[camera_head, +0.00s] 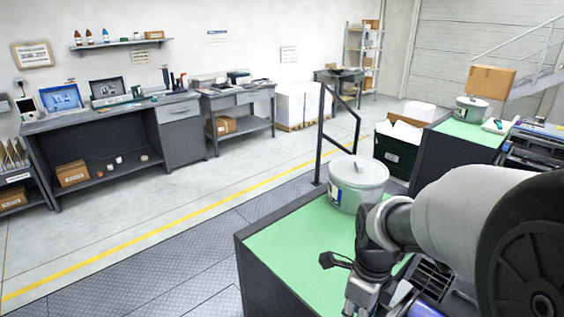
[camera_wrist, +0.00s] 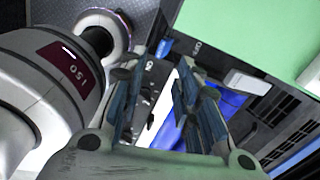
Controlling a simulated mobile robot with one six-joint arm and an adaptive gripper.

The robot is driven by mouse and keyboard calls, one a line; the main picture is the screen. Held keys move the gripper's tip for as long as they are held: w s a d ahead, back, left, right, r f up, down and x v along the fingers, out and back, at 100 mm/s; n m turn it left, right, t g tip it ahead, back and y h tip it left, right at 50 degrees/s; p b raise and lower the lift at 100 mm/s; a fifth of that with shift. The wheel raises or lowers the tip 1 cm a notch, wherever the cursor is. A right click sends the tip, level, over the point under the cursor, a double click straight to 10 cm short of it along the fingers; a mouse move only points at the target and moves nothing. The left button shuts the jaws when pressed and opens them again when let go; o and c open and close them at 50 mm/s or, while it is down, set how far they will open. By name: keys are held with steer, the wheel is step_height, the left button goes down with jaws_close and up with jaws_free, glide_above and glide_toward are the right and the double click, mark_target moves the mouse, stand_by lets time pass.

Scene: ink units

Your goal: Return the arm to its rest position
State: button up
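My arm reaches in from the right edge of the head view and bends down at the wrist, over the right side of the near green-topped cabinet (camera_head: 285,245). My gripper (camera_wrist: 160,62) shows in the wrist view with its two fingers apart and nothing between them. Behind the gap are blue and dark machine parts, which look farther away. In the head view the fingers are partly cut off by the bottom edge. A silver lidded can (camera_head: 345,195) stands upright on the green top, just behind my wrist, which overlaps it in the picture.
A black railing (camera_head: 322,135) rises behind the can. A second green-topped cabinet with another can (camera_head: 468,109) stands at the back right beside a machine (camera_head: 545,145). Workbenches (camera_head: 180,135) line the left wall. The floor with a yellow line (camera_head: 150,236) is clear.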

steer(key=s+a+r+n+t+b, duration=0.1)
steer(key=s+r+n, duration=0.3)
steer(key=n, duration=0.9)
steer(key=s+a+r+n+t+b, duration=0.1)
steer(key=s+a+r+n+t, duration=0.2)
steer(key=s+n, duration=0.6)
steer(key=r+n, duration=0.1)
steer(key=n, duration=0.3)
steer(key=shift+s+r+n+b, duration=0.3)
steer(key=shift+s+b, duration=0.1)
